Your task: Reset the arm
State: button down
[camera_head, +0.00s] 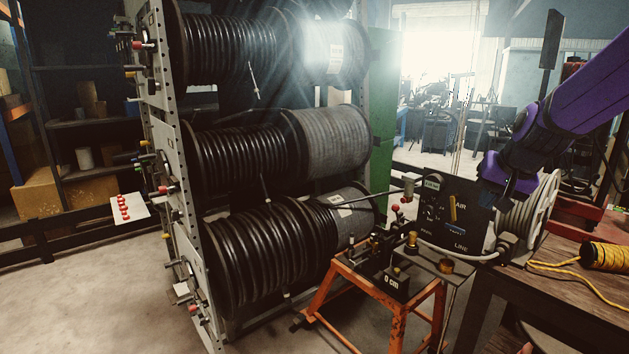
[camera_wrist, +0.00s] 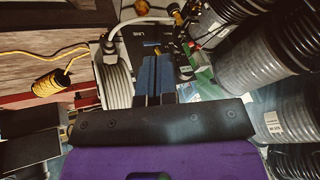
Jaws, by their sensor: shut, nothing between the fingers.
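My purple and black arm comes in from the upper right in the head view. My gripper (camera_wrist: 156,62) shows in the wrist view with its two blue fingers side by side, shut and empty. In the head view its end (camera_head: 508,188) is beside the right edge of the black control panel (camera_head: 455,212). I cannot tell whether the gripper touches the panel. A white hose coil (camera_head: 530,215) is behind and below the gripper, and it also shows in the wrist view (camera_wrist: 118,80).
A tall rack (camera_head: 182,190) holds several black hose reels (camera_head: 270,260) at the left and centre. A wooden table (camera_head: 575,300) with a yellow rope spool (camera_head: 606,257) is at the right. Bare floor (camera_head: 90,300) lies at the lower left.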

jog(key=s+a+r+n, duration=0.1)
jog(key=s, duration=0.8)
jog(key=s+a+r+n, duration=0.2)
jog(key=s, duration=0.7)
jog(key=s+a+r+n+h, duration=0.1)
jog(key=s+a+r, duration=0.1)
jog(key=s, duration=0.8)
jog(key=shift+r+n+g, duration=0.25)
jog(key=shift+n+g, duration=0.05)
